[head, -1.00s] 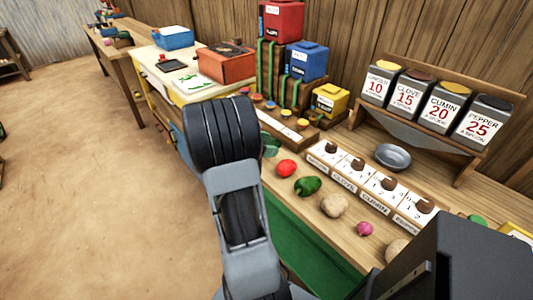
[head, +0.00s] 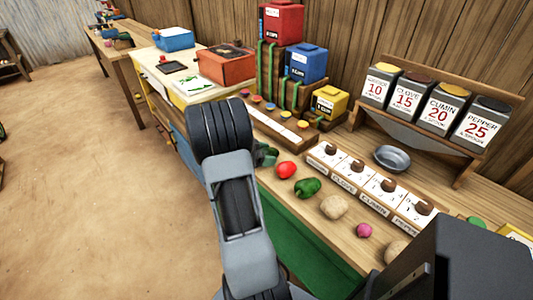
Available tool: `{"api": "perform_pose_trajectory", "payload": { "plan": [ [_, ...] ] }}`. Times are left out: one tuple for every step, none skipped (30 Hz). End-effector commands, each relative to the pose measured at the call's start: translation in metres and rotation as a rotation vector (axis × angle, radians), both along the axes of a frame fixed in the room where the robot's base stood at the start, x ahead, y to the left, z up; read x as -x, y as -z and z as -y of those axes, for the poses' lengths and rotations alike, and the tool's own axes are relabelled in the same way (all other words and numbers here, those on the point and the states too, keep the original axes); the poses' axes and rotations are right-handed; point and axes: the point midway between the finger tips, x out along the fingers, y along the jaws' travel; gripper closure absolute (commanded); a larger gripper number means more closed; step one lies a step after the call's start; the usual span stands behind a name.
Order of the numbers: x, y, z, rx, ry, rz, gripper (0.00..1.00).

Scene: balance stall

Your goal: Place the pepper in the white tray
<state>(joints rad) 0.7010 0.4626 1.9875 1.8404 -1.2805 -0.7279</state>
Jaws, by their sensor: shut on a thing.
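A green pepper (head: 308,187) lies on the wooden counter, between a red tomato-like vegetable (head: 286,170) and a tan round one (head: 334,207). Nothing touches it from above. A white-topped row of labelled sections (head: 372,183) lies behind it, with brown round things on it. A long white strip (head: 279,124) lies farther back. I cannot tell whether either is the white tray. My arm rises at centre-left and hides part of the counter. My gripper cannot be made out, and whatever it holds is hidden. A small dark green thing (head: 266,155) shows just right of my arm; I cannot tell what it is.
A pink round vegetable (head: 364,230) and another tan one (head: 396,250) lie along the counter's front edge. A grey bowl (head: 390,158) stands below a rack of spice tins (head: 432,105). Coloured boxes (head: 305,62) stand at the back.

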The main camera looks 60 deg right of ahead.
Motion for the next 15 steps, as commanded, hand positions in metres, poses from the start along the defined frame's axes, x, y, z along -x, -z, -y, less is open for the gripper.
{"api": "perform_pose_trajectory", "payload": {
  "plan": [
    [0.0001,0.0017,0.0000,-0.001,0.000,-0.001,0.56],
    [0.0001,0.0023,0.0000,-0.001,0.000,-0.001,0.32],
    [0.0000,0.0019,0.0000,0.000,0.000,0.000,0.29],
    [0.0001,0.0018,-0.0001,0.000,0.000,0.000,0.26],
    [0.0001,0.0018,-0.0001,0.000,0.000,0.000,0.23],
    [0.0001,0.0018,-0.0001,0.000,0.000,0.000,0.19],
    [0.0001,0.0017,0.0000,0.000,0.000,0.000,0.16],
    [0.0001,0.0017,0.0000,0.000,0.000,0.000,0.13],
    [0.0001,0.0017,0.0000,0.000,0.000,0.000,0.09],
    [0.0001,0.0017,0.0000,0.000,0.000,0.000,0.07],
    [0.0001,0.0016,-0.0001,0.000,0.000,0.000,0.07],
    [0.0000,0.0016,0.0000,0.000,0.000,0.000,0.07],
    [0.0000,0.0016,0.0000,0.000,0.000,0.000,0.07],
    [0.0000,0.0016,0.0000,0.000,0.000,0.000,0.07],
    [0.0000,0.0015,0.0000,0.000,0.000,0.000,0.07]
  ]
}}
